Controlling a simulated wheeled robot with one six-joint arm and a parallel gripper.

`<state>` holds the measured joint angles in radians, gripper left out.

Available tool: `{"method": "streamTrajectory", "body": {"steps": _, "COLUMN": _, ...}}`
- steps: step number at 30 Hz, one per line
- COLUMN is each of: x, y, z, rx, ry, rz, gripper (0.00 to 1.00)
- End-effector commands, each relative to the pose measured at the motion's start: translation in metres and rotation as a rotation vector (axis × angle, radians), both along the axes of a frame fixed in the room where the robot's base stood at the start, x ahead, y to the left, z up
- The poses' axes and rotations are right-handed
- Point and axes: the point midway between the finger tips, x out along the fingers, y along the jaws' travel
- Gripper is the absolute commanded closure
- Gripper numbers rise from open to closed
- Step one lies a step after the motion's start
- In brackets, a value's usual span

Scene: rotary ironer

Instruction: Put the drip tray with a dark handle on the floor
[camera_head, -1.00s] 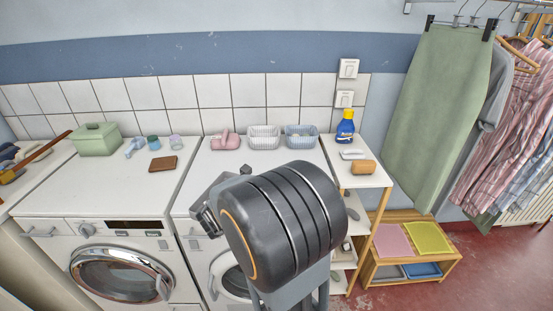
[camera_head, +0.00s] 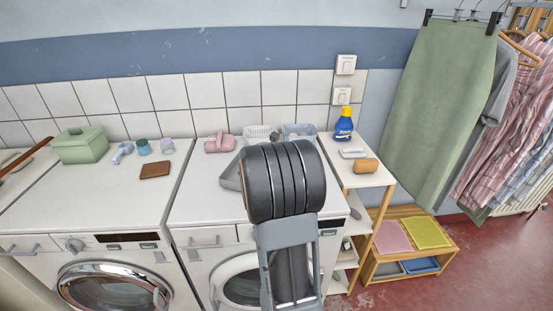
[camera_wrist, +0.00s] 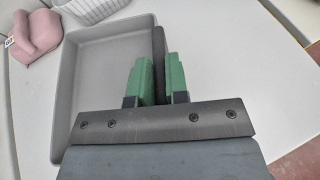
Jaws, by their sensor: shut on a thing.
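The grey drip tray (camera_wrist: 85,75) is a shallow rectangular pan with a dark upright handle (camera_wrist: 159,50) at its right side in the wrist view. My gripper (camera_wrist: 160,78) has green fingers, one on each side of the handle, and is shut on it. In the head view a part of the tray (camera_head: 230,172) shows just left of my arm, over the white top of the right washing machine (camera_head: 195,198). My arm hides the rest of the tray and my gripper there. I cannot tell whether the tray touches the machine top. The red floor (camera_head: 480,268) shows at the lower right.
A pink iron-like object (camera_head: 220,143) and two baskets stand along the back of the machine top. A narrow shelf (camera_head: 372,178) with a blue bottle (camera_head: 343,125) stands to the right, then a low wooden rack (camera_head: 395,212). Open floor lies right of the rack.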

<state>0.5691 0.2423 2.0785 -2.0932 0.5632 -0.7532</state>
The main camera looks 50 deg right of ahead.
Motion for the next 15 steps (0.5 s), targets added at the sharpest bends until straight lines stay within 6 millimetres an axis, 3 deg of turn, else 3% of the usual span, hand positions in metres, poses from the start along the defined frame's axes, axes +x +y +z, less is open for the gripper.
{"method": "streamTrajectory", "body": {"steps": 10, "x": 0.011, "y": -0.034, "z": 0.001, "rx": -0.002, "ry": 0.001, "rz": 0.007, "gripper": 1.00}}
{"method": "streamTrajectory", "body": {"steps": 12, "x": 0.011, "y": -0.034, "z": -0.014, "rx": -0.001, "ry": 0.002, "rz": 0.008, "gripper": 1.00}}
{"method": "streamTrajectory", "body": {"steps": 15, "x": 0.010, "y": -0.035, "z": -0.016, "rx": -0.001, "ry": -0.001, "rz": 0.005, "gripper": 1.00}}
